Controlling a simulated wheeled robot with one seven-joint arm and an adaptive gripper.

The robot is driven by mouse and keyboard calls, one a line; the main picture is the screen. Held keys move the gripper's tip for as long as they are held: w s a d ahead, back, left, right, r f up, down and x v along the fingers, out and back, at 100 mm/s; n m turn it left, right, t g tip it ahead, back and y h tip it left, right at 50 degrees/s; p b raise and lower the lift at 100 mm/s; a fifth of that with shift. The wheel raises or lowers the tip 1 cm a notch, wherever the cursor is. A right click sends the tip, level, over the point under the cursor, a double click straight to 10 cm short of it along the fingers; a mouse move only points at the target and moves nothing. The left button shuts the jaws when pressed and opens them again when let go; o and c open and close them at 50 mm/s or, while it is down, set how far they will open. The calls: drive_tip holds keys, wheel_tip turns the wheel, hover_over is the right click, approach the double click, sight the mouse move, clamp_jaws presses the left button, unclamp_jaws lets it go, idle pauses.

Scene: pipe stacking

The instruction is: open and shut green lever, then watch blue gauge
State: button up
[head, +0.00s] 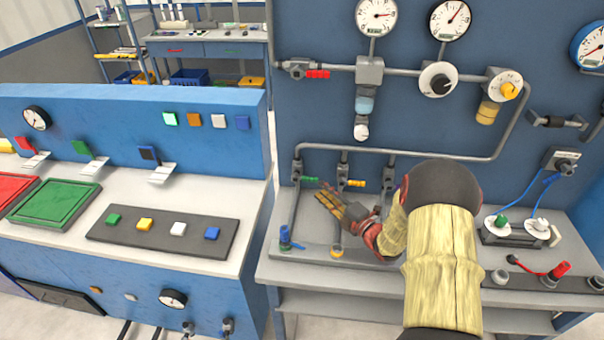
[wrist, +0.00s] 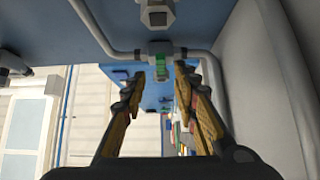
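The green lever (head: 309,179) sits on a small valve at the left end of the lower pipe run, on the blue panel. It sticks out to the right of the valve body. In the wrist view the green lever (wrist: 159,76) shows between the fingertips, and I cannot tell whether they touch it. My gripper (head: 322,195) is just below and right of the lever, fingers pointing at the panel. In the wrist view my gripper (wrist: 161,72) has its two fingers apart. The blue-rimmed gauge (head: 588,46) is at the upper right, partly cut off by the picture's edge.
A yellow lever (head: 355,183) is close by on the right, above my gripper. A red lever (head: 317,74) is on the upper pipe. A blue tap (head: 287,240) stands on the bench at lower left. The button console (head: 165,235) is farther left.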

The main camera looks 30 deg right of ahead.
sight(313, 181)
drive_tip(key=w, duration=0.2)
drive_tip(key=w+b, duration=0.1)
drive_tip(key=w, duration=0.1)
drive_tip(key=w+a, duration=0.1)
drive_tip(key=w, duration=0.1)
drive_tip(key=shift+w+f, duration=0.15)
drive_tip(key=shift+w, duration=0.1)
drive_tip(key=shift+w+a+b, duration=0.1)
drive_tip(key=shift+w+b, duration=0.2)
drive_tip(key=shift+w, duration=0.35)
drive_tip(key=shift+c, duration=0.3)
clamp_jaws()
